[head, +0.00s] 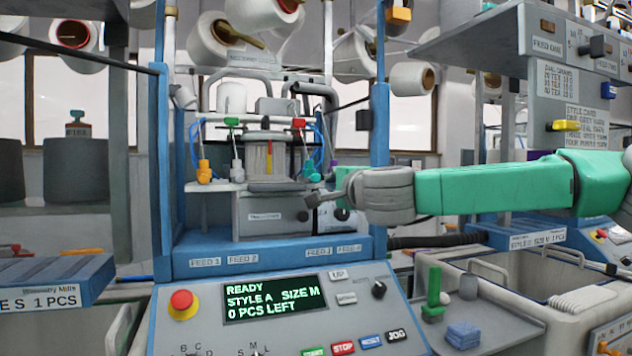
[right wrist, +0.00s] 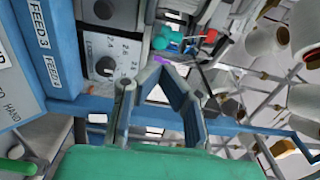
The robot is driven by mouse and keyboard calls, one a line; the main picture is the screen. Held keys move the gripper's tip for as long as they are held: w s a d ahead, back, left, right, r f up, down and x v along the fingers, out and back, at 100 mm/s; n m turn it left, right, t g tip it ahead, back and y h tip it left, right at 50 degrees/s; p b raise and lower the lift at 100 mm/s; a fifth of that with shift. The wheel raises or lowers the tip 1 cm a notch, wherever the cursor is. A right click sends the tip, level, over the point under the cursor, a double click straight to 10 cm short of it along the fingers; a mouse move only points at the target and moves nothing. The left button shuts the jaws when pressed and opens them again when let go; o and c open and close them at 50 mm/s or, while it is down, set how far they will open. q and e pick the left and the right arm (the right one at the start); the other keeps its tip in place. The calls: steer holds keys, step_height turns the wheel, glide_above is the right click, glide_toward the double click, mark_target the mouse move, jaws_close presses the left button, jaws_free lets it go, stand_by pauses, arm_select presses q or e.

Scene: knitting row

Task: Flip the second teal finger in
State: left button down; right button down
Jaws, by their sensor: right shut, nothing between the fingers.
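The knitting machine (head: 268,160) stands in the middle of the head view inside a blue frame. At its right side, small blue and teal finger parts (head: 311,172) hang by the needle cylinder; a purple tip sits beside them. I cannot tell the second teal finger apart from its neighbours. In the right wrist view, a teal piece (right wrist: 160,42) shows beyond my fingertips. My right gripper (head: 312,198) comes in from the right, shut and empty, just below and right of those parts. It also shows in the right wrist view (right wrist: 165,66). My left gripper is out of view.
A dial (right wrist: 104,67) and the FEED 3 and FEED 4 labels are close to the gripper. The control panel (head: 280,310) below reads READY, STYLE A, SIZE M, 0 PCS LEFT. A grey tray (head: 490,325) with a green tool is at lower right. Blue posts flank the machine.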

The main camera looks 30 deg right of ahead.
mark_target(317, 180)
steer(key=x, duration=0.9)
steer(key=shift+s+d+f, duration=0.1)
steer(key=shift+d+f, duration=0.05)
steer(key=shift+d, duration=0.1)
steer(key=shift+w+a, duration=0.25)
steer(key=shift+a, duration=0.15)
steer(key=shift+d, duration=0.8)
steer(key=x, duration=0.3)
steer(key=shift+p, duration=0.4)
steer(key=shift+a, duration=0.35)
